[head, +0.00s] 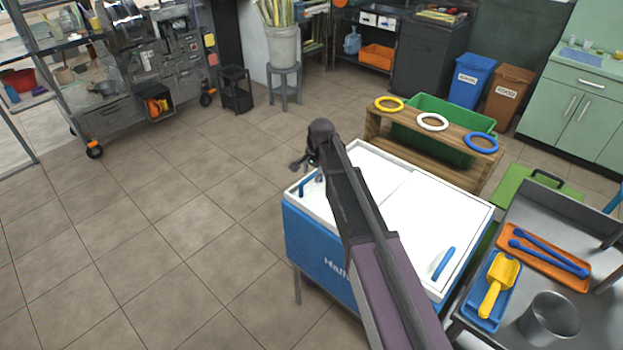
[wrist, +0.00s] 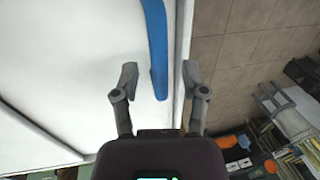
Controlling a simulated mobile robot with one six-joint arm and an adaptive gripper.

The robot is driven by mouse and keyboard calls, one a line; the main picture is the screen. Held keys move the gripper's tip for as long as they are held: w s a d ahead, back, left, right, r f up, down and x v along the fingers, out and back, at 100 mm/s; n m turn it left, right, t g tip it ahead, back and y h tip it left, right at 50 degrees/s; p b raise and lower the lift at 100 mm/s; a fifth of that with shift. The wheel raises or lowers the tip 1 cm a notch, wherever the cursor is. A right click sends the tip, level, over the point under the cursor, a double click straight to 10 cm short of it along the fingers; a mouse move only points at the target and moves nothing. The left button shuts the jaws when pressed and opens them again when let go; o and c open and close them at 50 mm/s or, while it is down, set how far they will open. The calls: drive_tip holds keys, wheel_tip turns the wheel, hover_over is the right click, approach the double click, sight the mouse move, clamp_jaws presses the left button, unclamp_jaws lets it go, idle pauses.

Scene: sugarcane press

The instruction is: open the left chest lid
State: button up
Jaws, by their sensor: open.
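A blue chest (head: 318,248) with a white top stands in the middle of the head view. Its left lid (head: 372,168) lies flat and shut, with a blue bar handle (head: 308,183) near the left edge. My gripper (head: 305,164) is over that left end, and my arm hides part of the lid. In the wrist view the handle (wrist: 154,35) runs between the two open fingers of my gripper (wrist: 160,75). A gap shows on both sides of the handle, and I cannot tell the height of the fingertips above it.
The right lid (head: 410,225) is shut too, with its own blue handle (head: 444,263). A wooden bench (head: 440,166) with rings stands behind the chest. A metal table (head: 525,225) with a scoop and tongs is close on the right. The tiled floor (head: 170,235) on the left is clear.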

drive_tip(key=shift+f, duration=0.25)
drive_tip(key=shift+c, duration=0.2)
clamp_jaws()
drive_tip(key=shift+s, duration=0.15)
